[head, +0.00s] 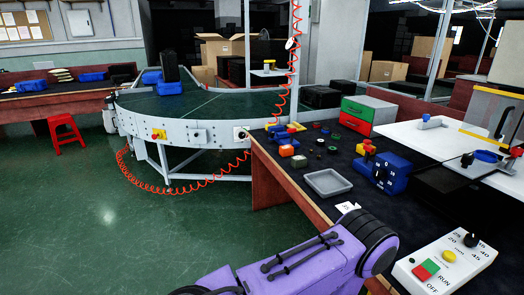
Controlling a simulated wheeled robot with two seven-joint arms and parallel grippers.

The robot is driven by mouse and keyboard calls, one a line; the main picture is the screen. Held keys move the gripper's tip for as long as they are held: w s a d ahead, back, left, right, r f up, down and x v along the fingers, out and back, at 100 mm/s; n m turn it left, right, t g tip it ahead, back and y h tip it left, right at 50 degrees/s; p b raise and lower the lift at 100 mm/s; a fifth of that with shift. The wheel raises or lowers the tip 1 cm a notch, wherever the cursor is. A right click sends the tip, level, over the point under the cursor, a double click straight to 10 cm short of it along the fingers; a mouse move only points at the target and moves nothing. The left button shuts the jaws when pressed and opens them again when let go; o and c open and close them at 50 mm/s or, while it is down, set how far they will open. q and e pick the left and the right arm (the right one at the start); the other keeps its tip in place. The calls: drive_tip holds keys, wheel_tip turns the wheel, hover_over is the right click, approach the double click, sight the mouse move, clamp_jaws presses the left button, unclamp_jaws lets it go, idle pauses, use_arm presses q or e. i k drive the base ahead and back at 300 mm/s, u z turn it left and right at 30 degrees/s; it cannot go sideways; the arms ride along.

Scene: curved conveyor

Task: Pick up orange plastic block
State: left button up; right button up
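A small orange block (286,151) sits on the dark top of the workbench at the right, near its left edge. Other small red, blue and yellow pieces (276,133) are grouped just behind. A purple link of one of my arms crosses the bottom of the head view, well in front of the block. Neither of my grippers shows in this view.
A grey tray (327,183) lies in front of the blocks. A blue box with a dial (391,173) and a white control box (444,262) stand to the right. A curved conveyor (200,105) is behind. Green floor (120,215) is open at left.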

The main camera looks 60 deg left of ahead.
sight(285, 150)
drive_tip(key=u, duration=2.7)
drive_tip(key=i, duration=3.3)
drive_tip(key=z, duration=1.15)
